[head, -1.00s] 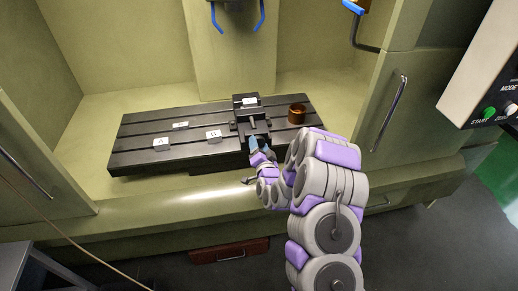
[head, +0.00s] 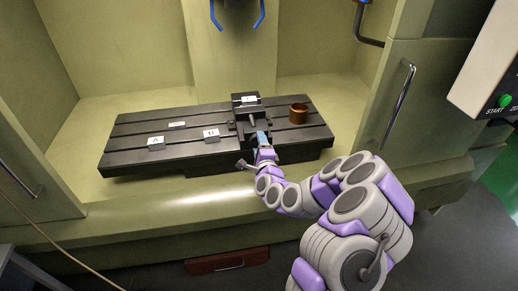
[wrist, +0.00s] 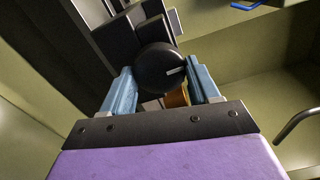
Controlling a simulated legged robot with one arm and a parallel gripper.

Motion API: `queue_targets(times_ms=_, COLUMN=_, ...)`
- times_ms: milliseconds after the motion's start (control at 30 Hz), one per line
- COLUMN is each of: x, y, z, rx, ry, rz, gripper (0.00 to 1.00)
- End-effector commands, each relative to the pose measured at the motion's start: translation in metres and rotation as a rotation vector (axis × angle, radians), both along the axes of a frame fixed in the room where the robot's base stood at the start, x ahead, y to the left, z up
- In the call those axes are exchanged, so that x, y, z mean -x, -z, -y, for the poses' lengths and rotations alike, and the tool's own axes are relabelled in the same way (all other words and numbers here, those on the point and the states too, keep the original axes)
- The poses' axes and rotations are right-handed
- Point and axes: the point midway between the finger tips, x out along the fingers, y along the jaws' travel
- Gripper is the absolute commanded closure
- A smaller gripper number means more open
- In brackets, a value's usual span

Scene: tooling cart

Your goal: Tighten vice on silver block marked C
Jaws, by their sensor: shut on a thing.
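The dark vice (head: 250,122) stands on the slotted table, right of its middle. A pale label (head: 249,99) shows at its back; its letter is too small to read. I cannot tell which labelled piece is the silver block marked C. My gripper (head: 262,138) is at the front of the vice. In the wrist view its blue fingers (wrist: 161,88) lie either side of a round black knob (wrist: 160,68) at the vice's near end, shut on it. A grey handle end (head: 243,164) sticks out left of the gripper. Finger contact is partly hidden.
Small blocks labelled A (head: 156,142) and seemingly B (head: 211,134), and a flat labelled piece (head: 177,124), lie left on the slotted table (head: 130,155). A copper-coloured cup (head: 298,113) stands right of the vice. Cabinet walls and a door handle (head: 393,106) flank the table.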

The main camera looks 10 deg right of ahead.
Motion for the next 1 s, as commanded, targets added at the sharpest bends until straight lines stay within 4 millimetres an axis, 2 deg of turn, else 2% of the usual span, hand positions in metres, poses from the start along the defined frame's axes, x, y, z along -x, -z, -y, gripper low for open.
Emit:
queue_targets(times_ms=33, x=0.0005, y=0.0049, z=0.0004, rx=-0.048, ry=0.002, rz=-0.010, gripper=0.70)
queue_targets(times_ms=1000, x=0.0009, y=0.0090, z=-0.0021, rx=-0.968, ry=0.005, rz=-0.013, gripper=0.70)
